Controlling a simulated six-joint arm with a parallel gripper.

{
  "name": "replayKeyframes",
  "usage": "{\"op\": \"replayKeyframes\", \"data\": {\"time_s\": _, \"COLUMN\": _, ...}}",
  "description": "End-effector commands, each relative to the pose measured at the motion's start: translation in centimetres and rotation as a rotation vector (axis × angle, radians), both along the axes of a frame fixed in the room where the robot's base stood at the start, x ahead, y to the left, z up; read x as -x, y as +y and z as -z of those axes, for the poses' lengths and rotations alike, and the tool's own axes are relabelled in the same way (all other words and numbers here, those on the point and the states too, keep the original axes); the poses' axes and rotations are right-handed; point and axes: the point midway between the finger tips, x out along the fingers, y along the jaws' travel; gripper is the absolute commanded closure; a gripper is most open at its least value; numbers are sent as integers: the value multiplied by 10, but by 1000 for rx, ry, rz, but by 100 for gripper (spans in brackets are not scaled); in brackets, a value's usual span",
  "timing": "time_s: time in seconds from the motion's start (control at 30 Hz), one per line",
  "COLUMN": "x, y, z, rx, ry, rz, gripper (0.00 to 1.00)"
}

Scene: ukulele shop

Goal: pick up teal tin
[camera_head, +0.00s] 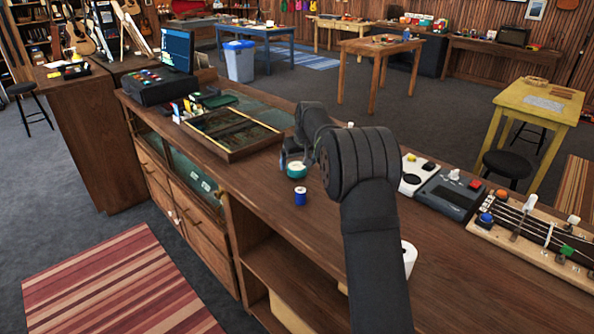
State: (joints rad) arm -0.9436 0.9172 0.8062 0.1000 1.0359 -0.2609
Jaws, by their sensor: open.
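The teal tin (297,171) is small and round with a pale top, and stands on the wooden counter near its front edge. My gripper (292,158) is right at the tin, pointing down at it from just behind and above. Its fingers are small and dark here, and they look apart. I cannot tell whether they touch the tin or only stand beside it. My arm hides part of the counter to the right.
A blue spool-like item (300,197) stands just in front of the tin. A glass-topped wooden tray (232,134) lies to the left. To the right are a grey device (449,194) and a fretboard-like wooden board (540,240). A white roll (409,258) stands beside my arm.

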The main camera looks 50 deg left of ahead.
Motion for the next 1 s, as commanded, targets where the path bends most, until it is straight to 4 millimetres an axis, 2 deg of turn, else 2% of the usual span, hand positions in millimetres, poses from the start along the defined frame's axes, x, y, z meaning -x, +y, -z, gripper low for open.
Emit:
{"op": "replayKeyframes", "data": {"time_s": 0.23, "x": -10, "y": 14, "z": 30, "rx": 1, "ry": 1, "rz": 0, "gripper": 11}}
{"op": "replayKeyframes", "data": {"time_s": 0.57, "x": -11, "y": 16, "z": 35, "rx": -1, "ry": 0, "rz": 0, "gripper": 11}}
{"op": "replayKeyframes", "data": {"time_s": 0.8, "x": -11, "y": 16, "z": 35, "rx": -1, "ry": 0, "rz": 0, "gripper": 58}}
{"op": "replayKeyframes", "data": {"time_s": 1.0, "x": -11, "y": 16, "z": 35, "rx": -1, "ry": 0, "rz": 0, "gripper": 60}}
